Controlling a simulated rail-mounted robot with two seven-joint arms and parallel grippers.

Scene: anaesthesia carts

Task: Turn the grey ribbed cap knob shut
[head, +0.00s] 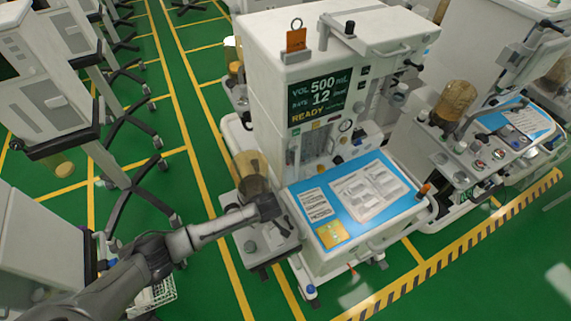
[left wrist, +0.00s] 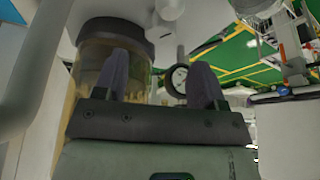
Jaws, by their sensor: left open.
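My left gripper (head: 268,206) is beside the amber canister (head: 250,172) on the left side of the anaesthesia cart (head: 265,95). In the left wrist view its two dark fingers (left wrist: 160,72) stand apart with nothing gripped between them. The amber canister (left wrist: 92,62) with its dark rim is behind the left finger. I cannot pick out the grey ribbed cap knob with certainty; a small pale grey fitting (head: 250,246) is below the gripper, too small to identify. My right gripper is not in view.
The cart's blue-matted worktop (head: 352,200) with papers lies just right of my gripper. A pale pipe (left wrist: 40,75) crosses the left of the left wrist view. Another cart (head: 490,130) stands at right. Green floor (head: 210,285) is open at the front.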

